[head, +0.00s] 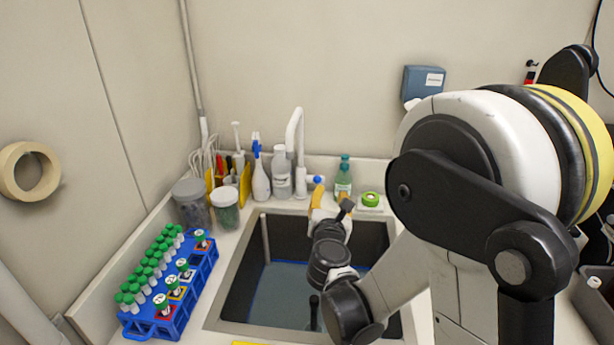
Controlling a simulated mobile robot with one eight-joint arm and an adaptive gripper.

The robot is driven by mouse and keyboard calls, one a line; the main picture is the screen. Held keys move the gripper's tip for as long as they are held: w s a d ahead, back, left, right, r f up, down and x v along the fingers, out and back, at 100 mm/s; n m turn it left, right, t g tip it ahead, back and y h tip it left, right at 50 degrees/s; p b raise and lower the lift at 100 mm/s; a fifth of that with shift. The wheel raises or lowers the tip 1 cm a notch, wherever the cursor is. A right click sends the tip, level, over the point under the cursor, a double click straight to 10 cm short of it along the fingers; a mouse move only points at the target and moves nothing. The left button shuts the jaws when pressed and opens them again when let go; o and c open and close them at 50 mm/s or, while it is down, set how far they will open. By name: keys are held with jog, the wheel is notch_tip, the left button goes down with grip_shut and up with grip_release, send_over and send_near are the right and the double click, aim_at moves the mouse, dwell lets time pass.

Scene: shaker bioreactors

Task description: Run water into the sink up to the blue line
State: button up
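The sink (233,272) is a dark basin with a grey rim in the counter. Blue-grey water or a wet floor (285,290) shows low in it, and I cannot tell which. A thin blue line (258,287) runs along its left edge; my arm hides much of the right side. The white faucet (294,135) stands behind the sink; no stream is visible. A small blue-topped knob (319,181) is right of its base. My gripper (331,196), with yellow-orange fingers, is over the sink's back edge, close in front of the knob. Its fingers look apart; contact is unclear.
A blue rack (188,308) of green-capped tubes stands left of the sink. Jars (225,214), bottles (281,178) and a green bottle (343,180) line the back. A green tape roll (371,199) lies right of them. A dark upright piece (314,312) is in the basin.

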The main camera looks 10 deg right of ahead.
aim_at(318, 180)
jog(key=w+n, duration=0.1)
jog(key=w, duration=0.2)
jog(key=w+f+n, duration=0.1)
jog(key=w+n, duration=0.1)
jog(key=w, duration=0.2)
jog(key=w+f+n+t+p, duration=0.1)
jog(key=w+n, duration=0.1)
jog(key=w, duration=0.2)
jog(key=shift+w+a+f+y, duration=0.2)
jog(key=shift+w+a+y, duration=0.05)
jog(key=shift+a+y, duration=0.15)
grip_shut()
